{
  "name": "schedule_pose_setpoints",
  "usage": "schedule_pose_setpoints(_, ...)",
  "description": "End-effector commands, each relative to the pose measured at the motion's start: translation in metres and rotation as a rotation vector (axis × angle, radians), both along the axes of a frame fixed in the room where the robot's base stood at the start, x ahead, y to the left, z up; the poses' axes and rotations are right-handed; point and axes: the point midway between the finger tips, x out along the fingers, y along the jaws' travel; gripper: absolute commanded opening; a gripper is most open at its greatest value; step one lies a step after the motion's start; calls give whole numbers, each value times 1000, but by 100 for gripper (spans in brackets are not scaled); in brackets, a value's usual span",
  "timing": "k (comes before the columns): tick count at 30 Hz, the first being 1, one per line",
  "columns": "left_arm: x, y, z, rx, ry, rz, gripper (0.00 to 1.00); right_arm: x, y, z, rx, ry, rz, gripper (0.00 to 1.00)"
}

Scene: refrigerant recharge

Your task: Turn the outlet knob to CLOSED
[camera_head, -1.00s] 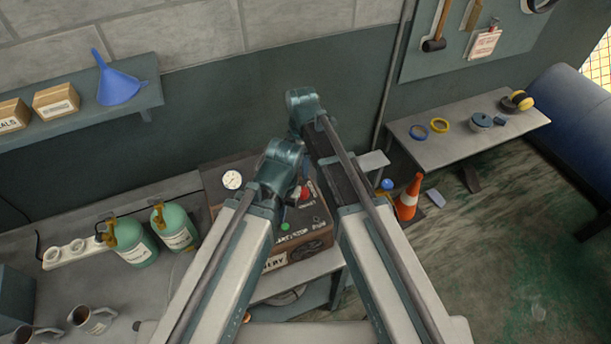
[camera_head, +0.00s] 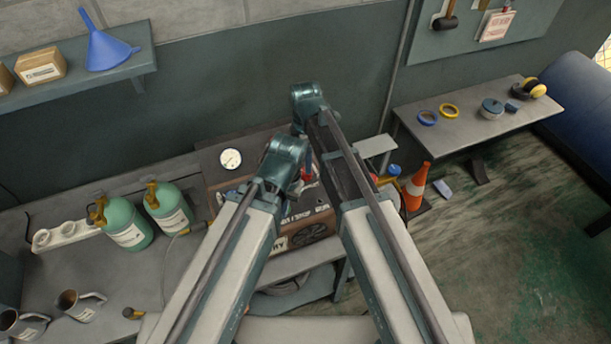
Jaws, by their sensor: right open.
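The machine (camera_head: 213,190) stands on the bench behind my two forearms, with a white round gauge (camera_head: 231,159) on its top left. A small red part, perhaps a knob (camera_head: 308,174), shows in the gap between my arms. I cannot read its label or tell its setting. My right gripper (camera_head: 303,188) is small and dark beside the red part, partly covered by the arms; it is open. I cannot tell whether it touches the red part. My left gripper is hidden behind my left arm.
Two green cylinders (camera_head: 126,226) stand left of the machine on the bench, with metal mugs (camera_head: 80,305) nearer. A side bench (camera_head: 462,133) carries tape rolls and ear muffs.

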Motion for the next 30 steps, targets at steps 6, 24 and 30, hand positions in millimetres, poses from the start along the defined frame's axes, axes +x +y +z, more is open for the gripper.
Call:
schedule_pose_setpoints(6, 0, 0, -38, 1, 1, -8, 0, 0, 0, -38, 0, 0, 0, 82)
schedule_pose_setpoints(24, 0, 0, -59, 2, 0, -7, 0, 0, 0, -59, 0, 0, 0, 76)
schedule_pose_setpoints(30, 0, 0, -59, 2, 0, -7, 0, 0, 0, -59, 0, 0, 0, 40)
